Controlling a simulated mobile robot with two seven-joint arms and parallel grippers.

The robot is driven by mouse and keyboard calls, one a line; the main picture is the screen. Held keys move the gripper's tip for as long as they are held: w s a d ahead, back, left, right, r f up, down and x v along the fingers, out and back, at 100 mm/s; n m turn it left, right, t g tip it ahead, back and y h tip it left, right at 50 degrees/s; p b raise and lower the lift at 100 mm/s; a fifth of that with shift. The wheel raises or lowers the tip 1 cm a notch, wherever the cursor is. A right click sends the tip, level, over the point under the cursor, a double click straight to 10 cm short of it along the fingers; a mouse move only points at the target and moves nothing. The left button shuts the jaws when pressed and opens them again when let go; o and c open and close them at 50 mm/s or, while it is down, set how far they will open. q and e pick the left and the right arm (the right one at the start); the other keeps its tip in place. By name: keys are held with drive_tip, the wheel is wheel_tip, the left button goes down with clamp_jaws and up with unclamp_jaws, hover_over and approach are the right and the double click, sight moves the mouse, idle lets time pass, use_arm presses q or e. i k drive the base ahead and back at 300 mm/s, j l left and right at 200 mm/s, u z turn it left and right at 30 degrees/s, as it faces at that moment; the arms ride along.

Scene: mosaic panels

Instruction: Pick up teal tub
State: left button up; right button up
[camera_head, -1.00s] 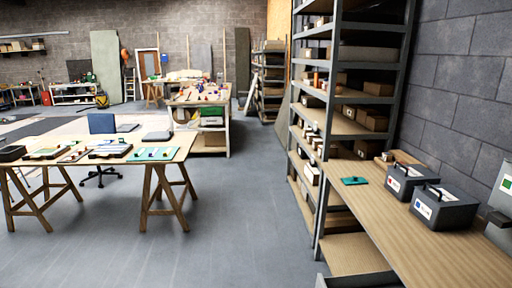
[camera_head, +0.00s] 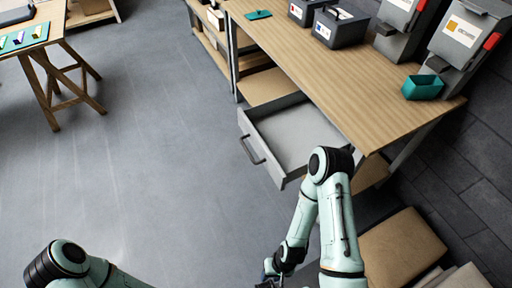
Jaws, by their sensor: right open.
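The teal tub (camera_head: 422,88) is a small open-topped box. It stands upright on the wooden workbench (camera_head: 305,55), near its right end, in front of a grey dispenser bin. My right arm reaches in from the bottom, and its gripper (camera_head: 268,276) is low at the bottom edge, partly cut off. That gripper is open, well below and left of the tub and apart from it. My left arm shows at the bottom left, but its gripper is out of the picture.
An open, empty grey drawer (camera_head: 298,138) juts out from under the bench. Two dark toolboxes (camera_head: 341,24) and grey bins with red latches (camera_head: 462,42) stand along the bench's back. A flat teal piece (camera_head: 257,15) lies at its far end. Cardboard boxes (camera_head: 400,248) are at the lower right.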

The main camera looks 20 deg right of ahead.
sight(418, 87)
drive_tip(key=z, duration=2.15)
drive_tip(key=i+l, duration=0.15)
drive_tip(key=l, duration=0.25)
drive_tip(key=i+l, duration=0.15)
drive_tip(key=l, duration=0.2)
drive_tip(key=i+l, duration=0.15)
drive_tip(key=l, duration=0.25)
drive_tip(key=i+l+u, duration=0.1)
drive_tip(key=l+u, duration=0.25)
drive_tip(key=i+l+u, duration=0.1)
drive_tip(key=l+u, duration=0.25)
drive_tip(key=l, duration=0.1)
